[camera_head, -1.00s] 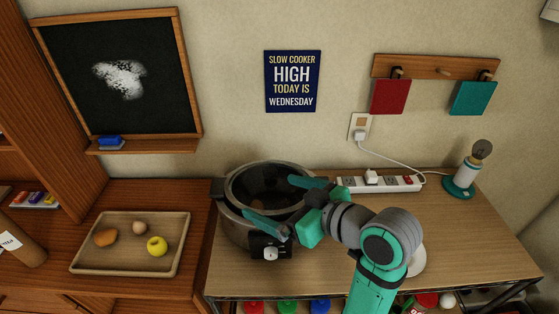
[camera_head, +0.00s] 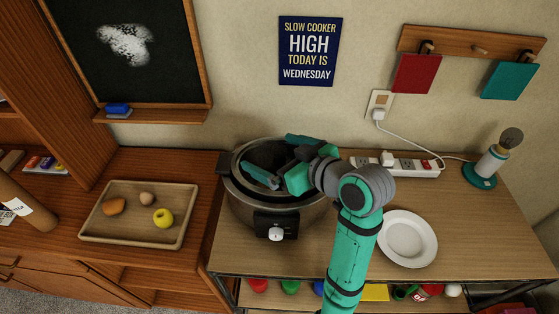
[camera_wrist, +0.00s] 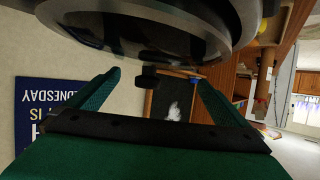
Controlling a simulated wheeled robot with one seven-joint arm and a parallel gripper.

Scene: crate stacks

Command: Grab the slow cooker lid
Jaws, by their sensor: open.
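The slow cooker (camera_head: 238,200) stands at the left end of the wooden table, with a dark panel and a white dial in front. Its dark, glassy round top (camera_head: 262,152) seems to be the lid. My gripper (camera_head: 265,153) reaches over it from the right, open, one finger toward the wall and one toward the front. In the wrist view, the cooker's rim (camera_wrist: 200,60) fills the top. A black knob-like part (camera_wrist: 150,82) shows between my open fingers (camera_wrist: 158,79). It looks like the lid's knob, and I see no finger touching it. My gripper hides part of the lid.
A white plate (camera_head: 408,238) lies right of my arm. Behind are a power strip (camera_head: 415,167) and a lamp (camera_head: 487,168). A wooden tray (camera_head: 135,230) with food sits on the left cabinet. A sign (camera_head: 309,50) hangs on the wall above the cooker.

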